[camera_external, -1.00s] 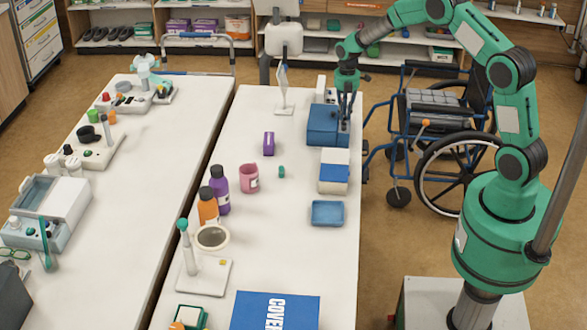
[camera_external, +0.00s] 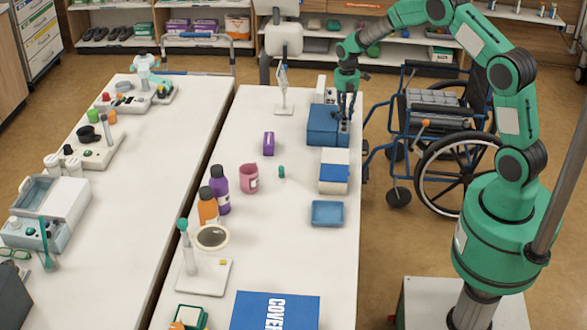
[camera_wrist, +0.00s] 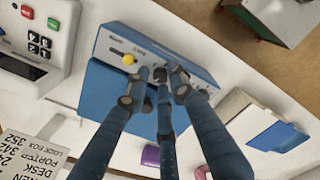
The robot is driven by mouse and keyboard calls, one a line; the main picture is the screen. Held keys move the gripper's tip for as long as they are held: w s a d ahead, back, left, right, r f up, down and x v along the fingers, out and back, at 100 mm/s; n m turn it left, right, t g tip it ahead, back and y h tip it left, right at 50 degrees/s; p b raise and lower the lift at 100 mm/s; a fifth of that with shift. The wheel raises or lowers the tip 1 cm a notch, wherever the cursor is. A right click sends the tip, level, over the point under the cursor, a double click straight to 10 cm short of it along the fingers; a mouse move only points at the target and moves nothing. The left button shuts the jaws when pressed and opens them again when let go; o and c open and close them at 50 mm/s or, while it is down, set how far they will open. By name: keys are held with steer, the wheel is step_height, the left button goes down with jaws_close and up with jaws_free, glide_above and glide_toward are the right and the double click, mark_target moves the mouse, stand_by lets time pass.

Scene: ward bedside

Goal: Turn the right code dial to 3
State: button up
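The blue lock box (camera_external: 322,128) stands near the far right of the right table. In the wrist view its grey-blue front panel (camera_wrist: 110,42) carries small lettering, a yellow knob (camera_wrist: 129,60) at the left and dark round parts among my fingertips. My gripper (camera_external: 345,113) reaches down to the box's right side. In the wrist view its fingers (camera_wrist: 162,73) come together at the panel, right of the yellow knob. They largely cover the dials, so the numbers cannot be read. I cannot tell whether the fingertips grip a dial or only surround it.
A keypad device (camera_wrist: 38,35) stands beside the box, with a printed card (camera_wrist: 38,150) near it. A blue-and-white box (camera_external: 334,172), a blue tray (camera_external: 327,213) and a purple carton (camera_external: 268,143) stand nearby. A wheelchair (camera_external: 435,125) is right of the table.

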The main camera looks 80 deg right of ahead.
steer(key=n+b, duration=0.1)
steer(key=n, duration=0.2)
steer(key=shift+b, duration=0.4)
step_height(320, 180, up, 14)
steer(key=p, duration=0.3)
steer(key=w+a+r+m+t, duration=0.1)
steer(key=a+r+m, duration=0.2)
steer(key=a+r, duration=0.9)
steer(key=shift+w+a+r+h, duration=0.3)
steer(key=shift+w+a+r, duration=0.1)
steer(key=shift+a, duration=1.3)
steer(key=shift+f, duration=0.1)
steer(key=shift+c, duration=0.2)
steer(key=m+y+p, duration=0.1)
steer(key=m+p, duration=0.2)
steer(key=m, duration=1.8)
glide_above(344, 117)
steer(key=s+d, duration=0.1)
step_height(344, 117, down, 13)
steer(key=shift+d+g, duration=0.15)
steer(key=shift+g, duration=0.15)
